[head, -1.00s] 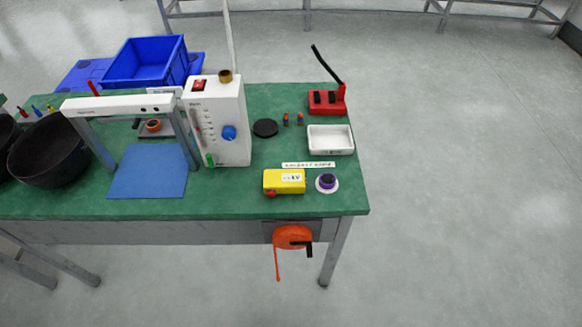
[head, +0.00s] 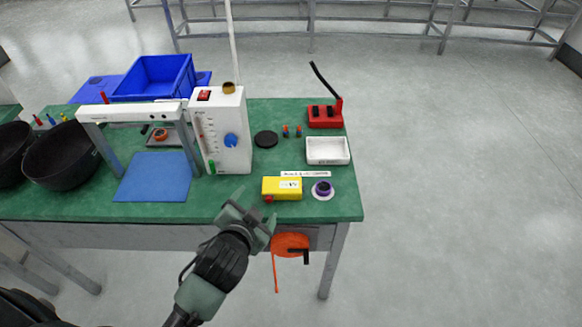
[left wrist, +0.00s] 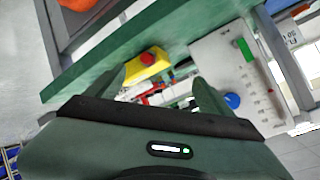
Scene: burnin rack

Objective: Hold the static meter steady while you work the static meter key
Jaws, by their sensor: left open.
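The static meter (head: 282,188) is a small yellow box with a white label, lying on the green bench near its front edge. Its key looks to be the red button (head: 268,199) at the box's front left corner. My left gripper (head: 243,207) is open and empty, just left of the meter and apart from it, over the bench's front edge. In the left wrist view the yellow meter (left wrist: 147,68) with its red button (left wrist: 147,59) shows beyond the fingers. My right gripper is not in view.
A white box with a blue knob (head: 231,140) stands behind my left gripper. A purple-and-white round item (head: 322,190) sits right of the meter, a white tray (head: 328,150) behind it. An orange reel (head: 291,243) hangs below the bench edge. Floor at right is clear.

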